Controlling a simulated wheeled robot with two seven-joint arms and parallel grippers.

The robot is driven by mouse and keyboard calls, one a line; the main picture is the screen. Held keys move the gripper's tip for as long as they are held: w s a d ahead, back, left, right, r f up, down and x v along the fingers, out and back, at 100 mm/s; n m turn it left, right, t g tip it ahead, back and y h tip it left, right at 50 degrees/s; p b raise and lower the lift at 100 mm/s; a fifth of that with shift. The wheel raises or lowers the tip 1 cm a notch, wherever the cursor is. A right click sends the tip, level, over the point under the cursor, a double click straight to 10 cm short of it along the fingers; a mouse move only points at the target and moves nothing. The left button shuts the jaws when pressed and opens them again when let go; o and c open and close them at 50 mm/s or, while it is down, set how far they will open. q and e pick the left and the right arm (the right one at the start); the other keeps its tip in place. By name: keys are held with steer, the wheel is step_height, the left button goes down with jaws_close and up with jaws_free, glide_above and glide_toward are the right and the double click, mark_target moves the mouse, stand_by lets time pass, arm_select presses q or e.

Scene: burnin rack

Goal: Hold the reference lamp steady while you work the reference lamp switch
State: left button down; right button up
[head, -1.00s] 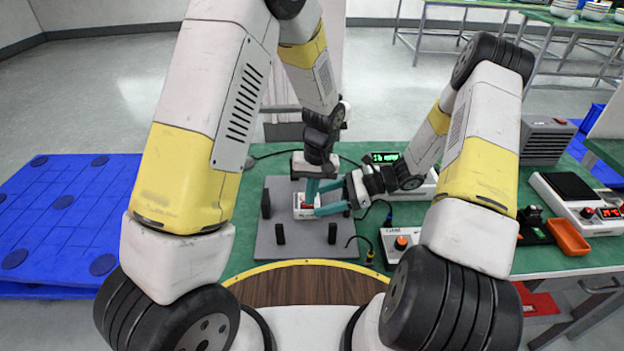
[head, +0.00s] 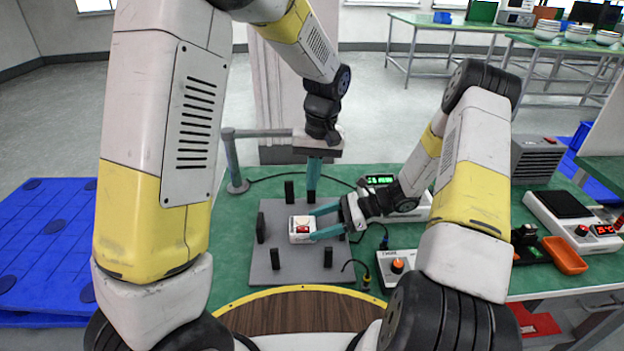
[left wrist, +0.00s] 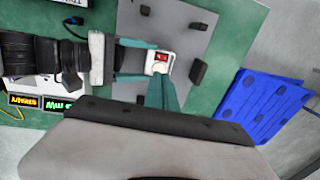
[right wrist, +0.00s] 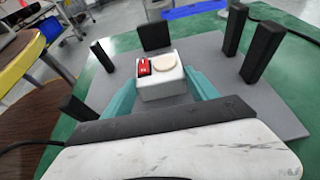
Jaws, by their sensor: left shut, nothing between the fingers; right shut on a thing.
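The reference lamp is a small white box with a red rocker switch and a pale round disc on top. It sits on the grey plate (head: 290,262) in the head view. The lamp (head: 294,238) has its red switch (head: 303,229) facing up; both show in the right wrist view, lamp (right wrist: 162,88) and switch (right wrist: 143,67). My right gripper (head: 326,222) is shut on the lamp, one teal finger on each side. My left gripper (head: 313,190) is shut and empty, pointing down above and behind the lamp; its teal fingers (left wrist: 163,92) also show in the left wrist view.
Several black posts (head: 328,257) stand on the grey plate around the lamp. A grey pole stand (head: 235,165) is at the back left. A white box with an orange knob (head: 398,265) and a unit with a green display (head: 378,180) stand to the right.

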mark_target(299, 228)
arm_select(q)
steer(key=shift+a+r, duration=0.15)
steer(key=shift+a, duration=0.55)
steer(key=f, duration=0.4)
steer(key=a+f, duration=0.1)
steer(key=f, duration=0.9)
steer(key=shift+a, duration=0.4)
steer(key=shift+a+f, duration=0.2)
steer(key=shift+f, duration=0.1)
steer(key=shift+d, duration=0.1)
